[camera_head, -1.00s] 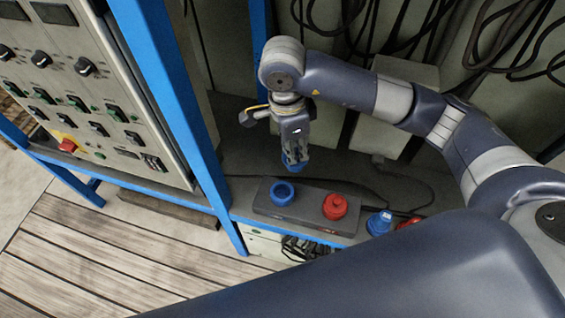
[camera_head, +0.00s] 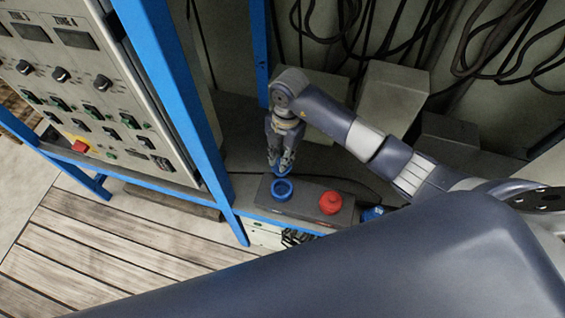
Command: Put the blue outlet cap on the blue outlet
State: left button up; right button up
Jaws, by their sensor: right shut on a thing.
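The blue outlet (camera_head: 282,190) is an open blue ring on the left part of a dark grey block (camera_head: 301,208). My right gripper (camera_head: 282,162) points down just behind and above it. It is shut on the blue outlet cap (camera_head: 284,171), of which only a small blue part shows below the fingertips. The cap is close to the outlet's far rim; I cannot tell whether they touch. My left gripper is not in view.
A red cap or outlet (camera_head: 330,202) sits on the block's right part. A blue plug (camera_head: 372,213) lies further right, partly hidden by my arm. A blue frame post (camera_head: 180,110) and a control panel (camera_head: 80,90) stand left. Black cables hang behind.

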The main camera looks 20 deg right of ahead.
aim_at(282, 175)
jog(key=m, duration=0.2)
jog(key=f+m+p, duration=0.1)
jog(key=m, duration=0.1)
jog(key=s+f+m, duration=0.1)
jog(key=m, duration=0.1)
jog(key=shift+a+f+t, duration=0.1)
jog(key=shift+a+t, duration=0.05)
jog(key=shift+t, duration=0.15)
jog(key=f+m, duration=0.1)
jog(key=m, duration=0.2)
jog(key=shift+s+f+p, duration=0.2)
jog(key=shift+p, duration=0.1)
notch_tip(282, 175, down, 4)
jog(key=b, duration=0.4)
jog(key=shift+f, duration=0.2)
jog(key=shift+f+b, duration=0.35)
jog(key=shift+f, duration=0.15)
jog(key=shift+p, duration=0.45)
jog(key=shift+f+b, duration=0.95)
jog(key=shift+f, duration=0.7)
dwell(0.5)
jog(key=o, duration=0.9)
jog(key=shift+o, duration=0.2)
